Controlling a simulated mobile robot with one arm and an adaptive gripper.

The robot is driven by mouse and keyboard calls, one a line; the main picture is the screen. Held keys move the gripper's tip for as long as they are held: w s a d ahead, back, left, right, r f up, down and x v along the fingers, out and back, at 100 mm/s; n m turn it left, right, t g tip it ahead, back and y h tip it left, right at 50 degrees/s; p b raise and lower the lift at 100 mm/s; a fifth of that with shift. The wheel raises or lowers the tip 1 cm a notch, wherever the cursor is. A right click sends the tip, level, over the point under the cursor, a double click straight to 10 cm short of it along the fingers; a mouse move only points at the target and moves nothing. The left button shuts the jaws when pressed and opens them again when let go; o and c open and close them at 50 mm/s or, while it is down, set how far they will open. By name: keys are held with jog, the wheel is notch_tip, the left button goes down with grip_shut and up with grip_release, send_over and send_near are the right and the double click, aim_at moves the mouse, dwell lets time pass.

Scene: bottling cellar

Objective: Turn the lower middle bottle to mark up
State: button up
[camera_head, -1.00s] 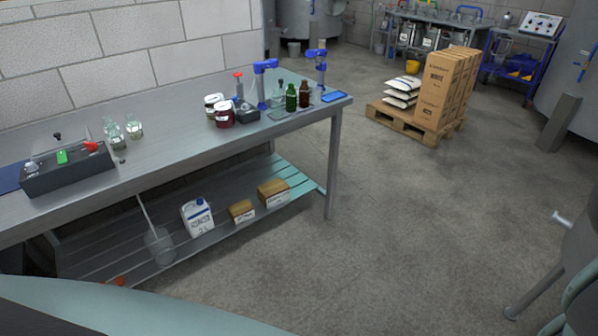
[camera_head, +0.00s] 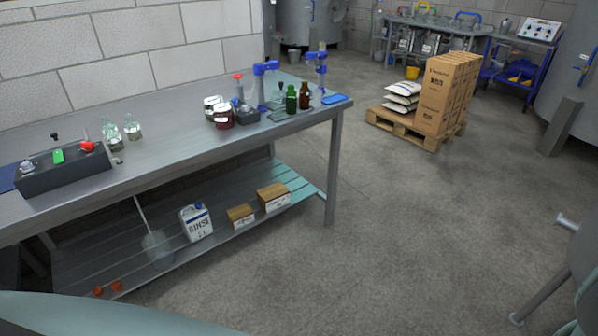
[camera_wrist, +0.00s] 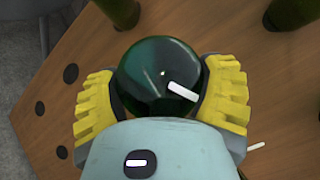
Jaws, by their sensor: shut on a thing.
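In the wrist view, my gripper (camera_wrist: 162,100) has its two yellow ribbed finger pads on either side of a dark green bottle (camera_wrist: 150,68) and is shut on it. The bottle's round end faces the camera. A short white mark (camera_wrist: 183,91) lies on it, right of the centre and a little low, slanting down to the right. The bottle sits at a brown wooden board (camera_wrist: 55,60) with round holes. My gripper's pale housing hides the bottle's lower part. Neither the gripper nor this bottle shows in the head view.
In the wrist view, other green bottles stand at the top (camera_wrist: 120,9) and top right (camera_wrist: 292,12). Another white stroke (camera_wrist: 256,146) shows at lower right. In the head view, a steel bench (camera_head: 160,150) stands left, a loaded pallet (camera_head: 405,127) behind; the floor between is open.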

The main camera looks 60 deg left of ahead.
jog(key=n+y, duration=0.2)
jog(key=n+y+p, duration=0.1)
jog(key=n+y, duration=0.1)
jog(key=n, duration=0.1)
jog(key=shift+s+d+r+n, duration=0.1)
jog(key=shift+r+n, duration=0.05)
jog(key=shift+n, duration=0.15)
jog(key=shift+n+g+y+p, duration=0.7)
jog(key=shift+n+y, duration=0.2)
jog(key=shift+n, duration=0.2)
jog(key=shift+n+g+y+p, duration=0.4)
jog(key=shift+n+g+y, duration=0.4)
jog(key=shift+n, duration=0.4)
jog(key=shift+f, duration=0.2)
jog(key=o, duration=1.1)
jog(key=shift+r, duration=0.1)
jog(key=shift+r, duration=0.1)
